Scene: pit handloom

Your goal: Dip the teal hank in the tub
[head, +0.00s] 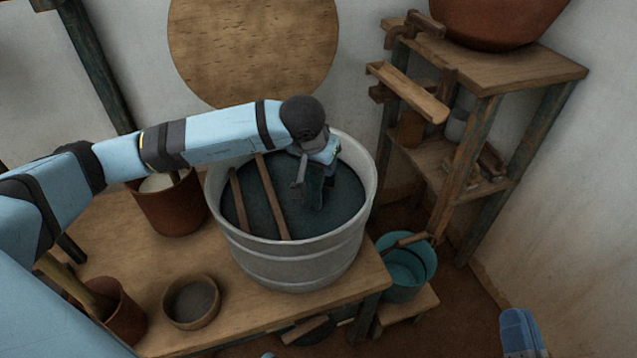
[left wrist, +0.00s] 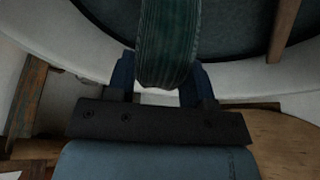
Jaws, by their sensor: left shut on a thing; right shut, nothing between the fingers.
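The tub (head: 300,262) is a wide grey metal vessel on the wooden table, holding dark blue-grey liquid (head: 345,205). My left gripper (head: 308,172) is over the inside of the tub, partly hidden by its own wrist. It is shut on the teal hank (head: 316,192), a dark green-teal ribbed bundle. The hank (left wrist: 168,42) also shows between the fingers in the left wrist view. It hangs inside the rim; I cannot tell how far its lower end is in the liquid. My right gripper (head: 522,332) is shut and empty at the bottom right, away from the tub.
Two wooden sticks (head: 270,195) lean inside the tub. A brown pot (head: 170,208), a small bowl (head: 191,302) and another pot (head: 122,315) stand on the table (head: 250,318). A teal bucket (head: 407,268) and a wooden shelf (head: 500,70) are on the right.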

